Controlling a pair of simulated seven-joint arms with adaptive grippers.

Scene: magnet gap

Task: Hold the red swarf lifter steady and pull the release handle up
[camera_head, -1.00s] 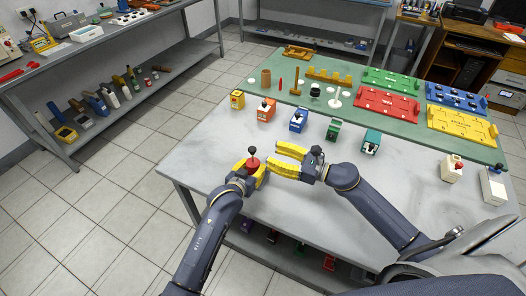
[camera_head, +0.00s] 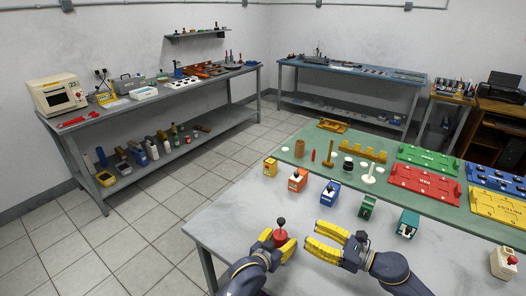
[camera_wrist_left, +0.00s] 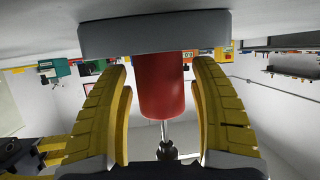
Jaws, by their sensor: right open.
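The red swarf lifter (camera_head: 281,239) stands upright near the table's front left, with a black-knobbed release handle (camera_head: 281,222) on top. In the left wrist view, the red body (camera_wrist_left: 161,85) meets a wide grey base (camera_wrist_left: 155,33), and the handle's metal rod (camera_wrist_left: 164,132) shows. My left gripper (camera_head: 277,243) has its yellow fingers on both sides of the red body; the wrist view shows narrow gaps between fingers (camera_wrist_left: 160,75) and body. My right gripper (camera_head: 314,234) is open and empty, just right of the lifter and apart from it.
A row of small coloured blocks, including a blue one (camera_head: 330,193) and a green one (camera_head: 367,207), stands beyond the grippers. Behind it, a green mat (camera_head: 285,155) carries tools and coloured trays. The grey tabletop (camera_head: 235,215) around the lifter is clear.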

